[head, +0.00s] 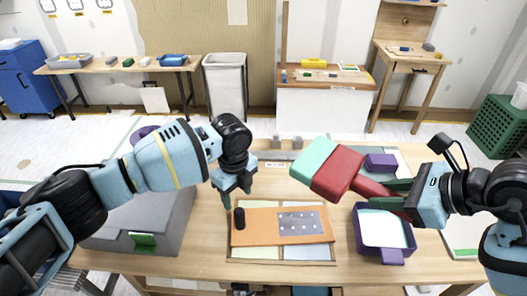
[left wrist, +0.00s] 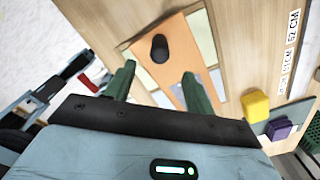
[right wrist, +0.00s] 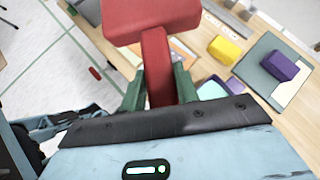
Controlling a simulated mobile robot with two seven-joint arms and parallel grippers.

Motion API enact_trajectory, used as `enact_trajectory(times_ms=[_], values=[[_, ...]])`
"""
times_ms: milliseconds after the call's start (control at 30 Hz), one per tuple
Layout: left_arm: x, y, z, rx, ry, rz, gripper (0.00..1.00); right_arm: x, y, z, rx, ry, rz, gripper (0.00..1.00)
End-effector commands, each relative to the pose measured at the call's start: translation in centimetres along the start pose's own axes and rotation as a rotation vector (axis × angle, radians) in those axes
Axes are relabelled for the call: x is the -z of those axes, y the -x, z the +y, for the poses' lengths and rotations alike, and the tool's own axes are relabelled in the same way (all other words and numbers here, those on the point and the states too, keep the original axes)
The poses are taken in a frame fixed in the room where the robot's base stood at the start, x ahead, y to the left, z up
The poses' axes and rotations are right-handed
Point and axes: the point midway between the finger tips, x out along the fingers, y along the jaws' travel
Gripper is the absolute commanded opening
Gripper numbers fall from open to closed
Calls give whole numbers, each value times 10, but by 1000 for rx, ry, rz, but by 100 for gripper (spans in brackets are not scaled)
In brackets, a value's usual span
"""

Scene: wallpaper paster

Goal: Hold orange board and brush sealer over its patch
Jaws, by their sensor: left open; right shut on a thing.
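The orange board (head: 265,232) lies on a framed panel (head: 282,254) on the table, with a black knob (head: 239,219) at its left end. A grey speckled patch (head: 300,223) shows on its right part. My left gripper (head: 237,192) is open and empty above the board's left end; the left wrist view shows the knob (left wrist: 159,48) ahead of its fingers. My right gripper (head: 400,190) is shut on the handle of the red brush (head: 338,172), which has a pale green head end and is held in the air, up and right of the patch.
A purple tray (head: 396,256) with white contents stands right of the board. A purple block (head: 381,162) sits behind it, and a yellow block (right wrist: 223,50) shows in the right wrist view. A grey case (head: 150,225) stands at the table's left.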

Motion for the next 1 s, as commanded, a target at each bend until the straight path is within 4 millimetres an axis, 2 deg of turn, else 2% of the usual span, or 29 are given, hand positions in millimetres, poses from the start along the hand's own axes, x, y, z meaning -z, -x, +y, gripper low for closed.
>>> enact_trajectory(times_ms=[33, 200, 600, 800, 1000], values=[[0, -10, 1, -6, 0, 4, 54, 6, -6, 1, -7, -8, 7, 8], [0, -34, 1, -8, 1, 5, 54, 23, -20, 3, -26, -26, 26, 8], [0, -83, 2, -8, 2, 4, 54, 62, -53, 9, -66, -66, 66, 8], [0, -102, 2, -6, 1, 3, 54, 79, -66, 12, -82, -82, 83, 8], [0, -112, 1, -4, 1, 2, 54, 88, -74, 14, -91, -91, 91, 8]])
